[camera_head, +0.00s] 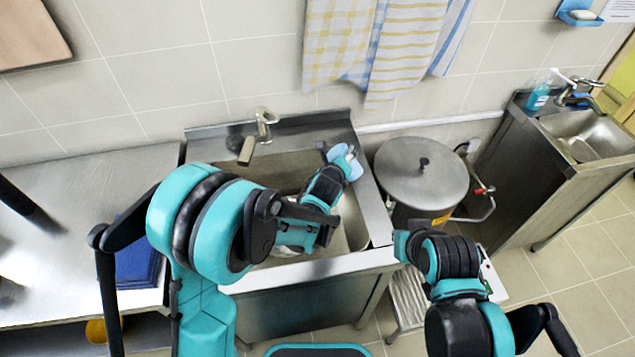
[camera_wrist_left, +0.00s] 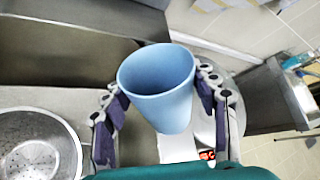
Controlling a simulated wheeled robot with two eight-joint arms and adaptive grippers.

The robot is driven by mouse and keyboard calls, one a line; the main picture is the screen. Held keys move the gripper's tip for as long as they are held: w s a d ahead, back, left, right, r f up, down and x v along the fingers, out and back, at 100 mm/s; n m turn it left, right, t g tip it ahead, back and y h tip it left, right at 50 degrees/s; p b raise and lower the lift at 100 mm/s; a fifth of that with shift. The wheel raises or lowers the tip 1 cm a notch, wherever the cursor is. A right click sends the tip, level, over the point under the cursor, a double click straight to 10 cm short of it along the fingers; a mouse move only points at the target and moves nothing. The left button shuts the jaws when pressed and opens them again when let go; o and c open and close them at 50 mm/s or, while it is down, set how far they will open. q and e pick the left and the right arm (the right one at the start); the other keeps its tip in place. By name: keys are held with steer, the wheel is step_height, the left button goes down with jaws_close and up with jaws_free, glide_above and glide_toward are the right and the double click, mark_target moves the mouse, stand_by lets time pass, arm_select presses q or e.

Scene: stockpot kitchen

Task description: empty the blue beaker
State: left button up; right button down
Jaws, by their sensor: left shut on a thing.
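The blue beaker (camera_wrist_left: 157,85) is between the two dark finger pads of my left gripper (camera_wrist_left: 162,106), which is shut on it. In the wrist view its open mouth faces the camera, and I see only plain blue inside. In the head view the beaker (camera_head: 346,164) shows partly past my left gripper (camera_head: 335,172), over the right side of the steel sink (camera_head: 350,222). I cannot tell its exact tilt. My right arm reaches in at the lower right of the head view, but its gripper fingers do not show.
A perforated metal colander (camera_wrist_left: 38,148) sits in the sink, mostly hidden by my left arm in the head view. A tap (camera_head: 264,122) stands at the sink's back. A lidded stockpot (camera_head: 421,172) stands right of the sink. The steel counter (camera_head: 70,190) at left has clear room.

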mark_target(353, 162)
arm_select(q)
steer(key=shift+s+d+r+m+y, duration=0.35)
steer(key=shift+d+r+m+y, duration=0.25)
steer(key=shift+d+m, duration=0.15)
steer(key=shift+d+f+t+b, duration=0.1)
steer(key=shift+d+t+b, duration=0.15)
steer(key=shift+t+b, duration=0.2)
steer(key=shift+s+d+f+m+y+b, duration=0.2)
steer(key=shift+d+f+m+y+b, duration=0.15)
steer(key=shift+b, duration=0.25)
steer(key=shift+s+d+m+y+b, duration=0.1)
steer(key=shift+d+m+y+b, duration=0.2)
steer(key=shift+y+b, duration=0.05)
steer(key=shift+s+d+r+m+t+y+b, duration=0.2)
steer(key=shift+d+r+m+t+y+b, duration=0.1)
steer(key=shift+d+r+m+t, duration=0.25)
steer(key=shift+s+d+f+m+b, duration=0.15)
steer(key=shift+f+m+b, duration=0.15)
steer(key=shift+b, duration=0.25)
steer(key=shift+d+f+m+t+y+b, duration=0.1)
steer(key=shift+d+m+t+y+b, duration=0.2)
steer(key=shift+m+y+b, duration=0.15)
